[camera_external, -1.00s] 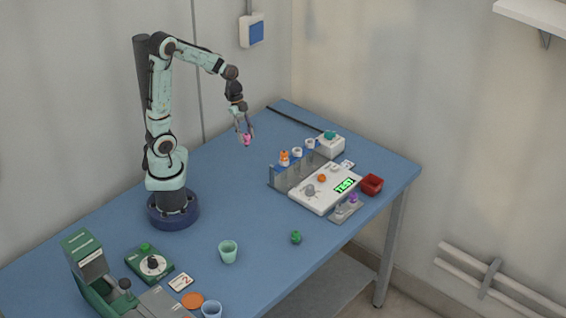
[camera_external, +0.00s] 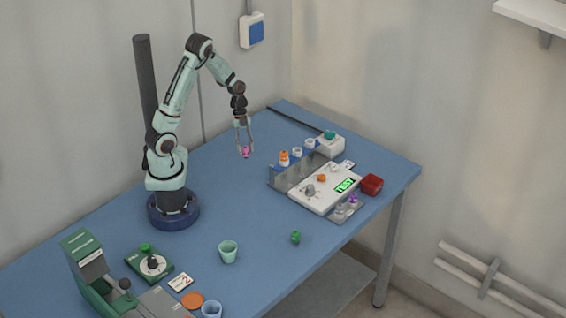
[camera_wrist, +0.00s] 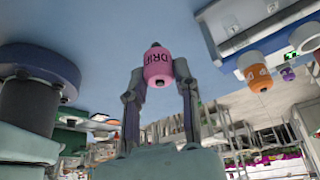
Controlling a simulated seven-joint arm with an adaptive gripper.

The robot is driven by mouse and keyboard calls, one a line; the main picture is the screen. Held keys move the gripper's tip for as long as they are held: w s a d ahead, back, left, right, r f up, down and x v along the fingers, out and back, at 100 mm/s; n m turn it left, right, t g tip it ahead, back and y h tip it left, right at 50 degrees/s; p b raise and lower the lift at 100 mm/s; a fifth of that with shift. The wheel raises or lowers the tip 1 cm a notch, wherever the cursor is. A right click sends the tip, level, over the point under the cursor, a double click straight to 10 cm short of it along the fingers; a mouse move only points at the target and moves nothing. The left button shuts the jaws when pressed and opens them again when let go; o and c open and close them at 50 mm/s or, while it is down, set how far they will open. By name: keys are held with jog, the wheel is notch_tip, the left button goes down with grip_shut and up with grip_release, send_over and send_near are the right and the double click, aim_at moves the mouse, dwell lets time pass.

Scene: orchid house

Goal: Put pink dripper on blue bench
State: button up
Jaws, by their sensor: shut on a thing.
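The pink dripper (camera_external: 245,153) is a small pink piece between the fingertips of my gripper (camera_external: 245,147). In the wrist view the pink dripper (camera_wrist: 158,66) shows dark lettering and a dark tip, and my gripper's fingers (camera_wrist: 160,85) close on it from both sides. The blue bench (camera_external: 215,190) lies below it, with bare blue surface around that spot. The dripper appears to hang just above the bench; whether it touches cannot be told.
A rack (camera_external: 300,172) with orange- and white-capped bottles stands right of my gripper, beside a white scale (camera_external: 322,196) and a red box (camera_external: 372,184). A green dripper (camera_external: 295,237) and a pale green cup (camera_external: 228,252) are nearer the front. The bench middle is clear.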

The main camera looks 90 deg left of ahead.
jog(key=w+a+f, duration=0.1)
jog(key=f, duration=0.1)
jog(key=w+a+f, duration=0.1)
jog(key=w+f, duration=0.1)
jog(key=w+a+f, duration=0.1)
jog(key=f, duration=0.1)
jog(key=shift+w, duration=0.15)
jog(key=shift+w+f, duration=0.15)
jog(key=shift+f, duration=1.45)
jog(key=shift+f, duration=0.1)
jog(key=o, duration=0.8)
jog(key=shift+o, duration=0.2)
